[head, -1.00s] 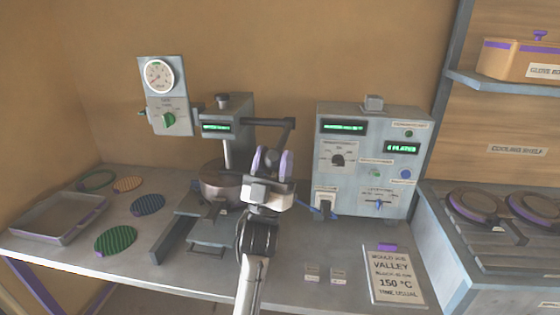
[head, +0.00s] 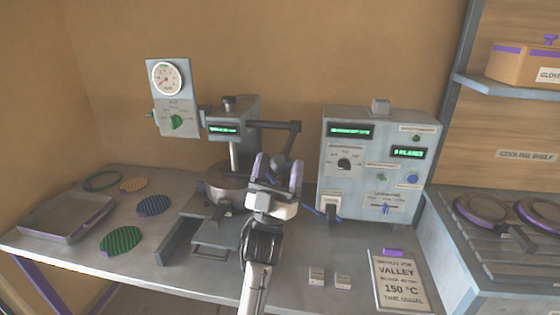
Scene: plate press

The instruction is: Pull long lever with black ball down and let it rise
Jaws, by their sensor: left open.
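The press (head: 233,122) stands at the back middle of the table. Its long dark lever (head: 275,126) runs to the right from the press head, then bends down toward a black ball (head: 281,160). My left gripper (head: 278,166), with purple fingers, points up and away at the ball. It is open, with one finger to each side of the ball. I cannot tell whether either finger touches it. The gripper's body hides part of the press's lower right side. My right gripper is not in view.
A control box (head: 378,165) with green displays stands right of the lever. A gauge panel (head: 173,98) stands left of the press. Coloured discs and a grey tray (head: 65,222) lie at left. A recipe card (head: 399,283) and two small blocks lie in front.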

